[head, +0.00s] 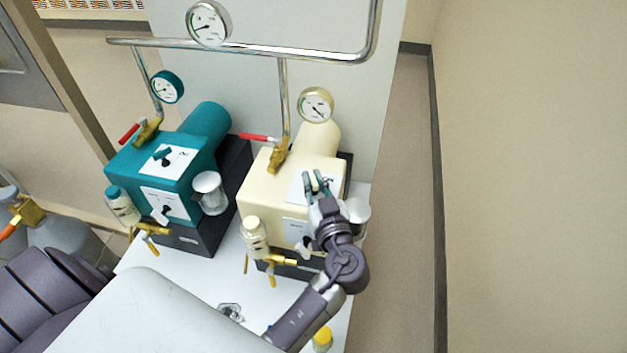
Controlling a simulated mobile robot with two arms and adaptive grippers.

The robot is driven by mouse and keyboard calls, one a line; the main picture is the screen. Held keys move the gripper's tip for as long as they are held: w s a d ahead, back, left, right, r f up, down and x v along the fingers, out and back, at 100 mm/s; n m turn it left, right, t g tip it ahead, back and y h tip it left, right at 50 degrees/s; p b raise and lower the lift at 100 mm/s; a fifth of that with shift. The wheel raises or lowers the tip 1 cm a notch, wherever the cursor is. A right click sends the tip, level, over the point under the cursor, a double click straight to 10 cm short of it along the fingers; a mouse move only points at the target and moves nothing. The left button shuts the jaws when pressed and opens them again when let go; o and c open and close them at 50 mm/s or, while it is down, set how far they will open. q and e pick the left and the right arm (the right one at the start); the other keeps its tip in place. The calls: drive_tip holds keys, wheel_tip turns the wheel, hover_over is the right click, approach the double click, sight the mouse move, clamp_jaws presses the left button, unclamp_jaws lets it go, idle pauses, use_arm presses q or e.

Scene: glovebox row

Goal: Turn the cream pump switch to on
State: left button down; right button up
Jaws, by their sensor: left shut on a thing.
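The cream pump (265,195) stands on the white bench, on a dark base. A white label panel (298,188) is on its upper face. My left gripper (318,184) reaches over this panel from the lower right, with its fingertips at the panel. It is shut on the cream pump switch, which its fingers mostly hide. I cannot read which way the switch points. My right gripper is not in view.
A teal pump (190,145) with its own dark switch stands to the left. Gauges and a metal pipe (250,49) are behind. Glass bottles with brass valves (272,262) stand in front. A yellow-capped item (322,337) is near the bench's front. Open floor lies right.

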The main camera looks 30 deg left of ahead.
use_arm(q)
drive_tip(key=shift+f+m+t+h+b, duration=0.1)
drive_tip(key=shift+m+t+h+b, duration=0.65)
drive_tip(key=shift+h, duration=0.25)
drive_tip(key=shift+m+t+h, duration=0.65)
drive_tip(key=shift+m+h, duration=0.1)
drive_tip(key=shift+h, duration=0.15)
drive_tip(key=shift+a+m+t+h+b, duration=0.1)
drive_tip(key=shift+m+t+h+b, duration=0.3)
drive_tip(key=shift+m+h, duration=0.3)
drive_tip(key=shift+r+m+t+h, duration=0.2)
drive_tip(key=shift+m+t+h, duration=0.4)
drive_tip(key=shift+h, duration=1)
drive_tip(key=c, duration=1.2)
unclamp_jaws()
drive_tip(key=shift+m, duration=0.3)
